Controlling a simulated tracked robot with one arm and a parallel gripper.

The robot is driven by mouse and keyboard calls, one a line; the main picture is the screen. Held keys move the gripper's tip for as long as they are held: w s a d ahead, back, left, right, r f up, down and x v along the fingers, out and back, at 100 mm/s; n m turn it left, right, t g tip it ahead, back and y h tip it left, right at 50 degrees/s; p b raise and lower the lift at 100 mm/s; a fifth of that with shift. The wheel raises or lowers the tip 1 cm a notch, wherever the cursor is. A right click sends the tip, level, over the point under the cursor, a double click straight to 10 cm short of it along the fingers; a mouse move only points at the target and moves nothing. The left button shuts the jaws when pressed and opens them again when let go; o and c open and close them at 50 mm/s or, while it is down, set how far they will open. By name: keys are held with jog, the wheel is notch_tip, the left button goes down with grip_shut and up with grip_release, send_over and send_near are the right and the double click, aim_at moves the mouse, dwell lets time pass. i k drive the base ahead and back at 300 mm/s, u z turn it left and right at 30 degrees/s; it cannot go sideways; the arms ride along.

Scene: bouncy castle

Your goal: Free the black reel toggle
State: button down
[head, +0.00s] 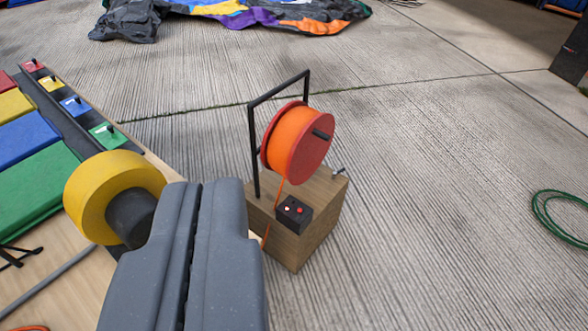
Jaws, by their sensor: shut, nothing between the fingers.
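An orange reel (291,137) with red flanges hangs in a black frame (252,140) on a wooden block (310,235). A black peg (322,134) sticks out of the reel's near face. A small dark lever (339,170) stands at the block's right top edge. A black box (293,214) with a red button and a small light spot is on the block's front. I cannot tell which black part is the toggle. My gripper (198,190) is shut and empty, in front of the block and to its left in the picture. It hides part of the bench.
A yellow ring (92,194) with a black hub stands beside my gripper. Coloured pads (35,190) and small plates with black pegs (107,135) lie at left. A green coil (560,217) lies at right. The concrete floor (430,190) right of the block is clear.

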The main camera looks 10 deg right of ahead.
aim_at(334, 174)
jog(key=u, duration=1.4)
jog(key=k, duration=1.6)
jog(key=z, duration=1.5)
jog(key=i, duration=1)
